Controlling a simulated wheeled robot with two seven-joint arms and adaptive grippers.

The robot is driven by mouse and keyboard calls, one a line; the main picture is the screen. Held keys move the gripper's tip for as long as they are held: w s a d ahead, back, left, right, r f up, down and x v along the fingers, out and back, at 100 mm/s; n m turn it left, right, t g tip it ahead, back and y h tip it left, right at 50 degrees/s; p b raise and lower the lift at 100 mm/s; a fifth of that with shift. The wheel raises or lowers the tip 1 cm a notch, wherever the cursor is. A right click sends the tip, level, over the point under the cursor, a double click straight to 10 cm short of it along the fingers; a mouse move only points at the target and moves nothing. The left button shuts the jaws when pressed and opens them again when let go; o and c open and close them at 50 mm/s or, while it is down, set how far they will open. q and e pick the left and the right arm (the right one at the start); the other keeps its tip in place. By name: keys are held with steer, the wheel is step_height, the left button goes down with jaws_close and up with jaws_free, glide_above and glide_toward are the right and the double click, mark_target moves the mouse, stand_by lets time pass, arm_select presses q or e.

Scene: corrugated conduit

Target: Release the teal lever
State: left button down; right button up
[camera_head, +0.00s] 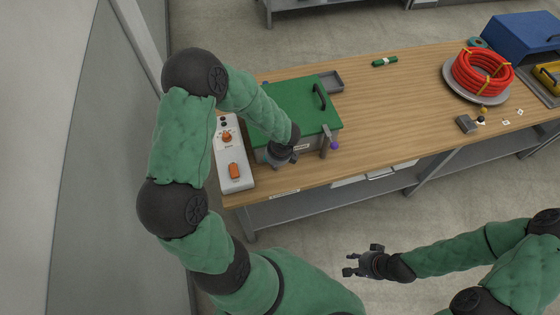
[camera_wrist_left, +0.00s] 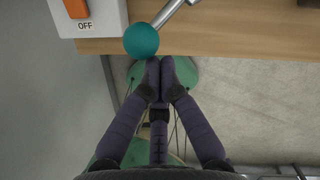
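The teal lever shows in the left wrist view as a teal ball knob (camera_wrist_left: 141,40) on a metal rod (camera_wrist_left: 170,12). My left gripper (camera_wrist_left: 160,72) has its fingertips together just below and right of the knob. The knob is not between the fingers; whether a fingertip touches it I cannot tell. In the head view my left gripper (camera_head: 282,158) is at the front of the green-lidded machine (camera_head: 290,105) and hides the teal knob. My right gripper (camera_head: 362,263) is open and empty, in front of the table.
A white control box (camera_head: 234,155) with orange switches stands left of the machine. A purple-knobbed lever (camera_head: 334,146) is at the machine's front right. A red conduit coil (camera_head: 483,72) lies farther right on the wooden table (camera_head: 400,110), whose middle is mostly clear.

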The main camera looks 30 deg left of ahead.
arm_select(q)
steer(key=a+m, duration=0.1)
steer(key=m, duration=0.1)
steer(key=a+m, duration=0.2)
steer(key=s+a+m+t+p, duration=0.1)
steer(key=a+m, duration=0.1)
steer(key=shift+h, duration=0.4)
stand_by(0.7)
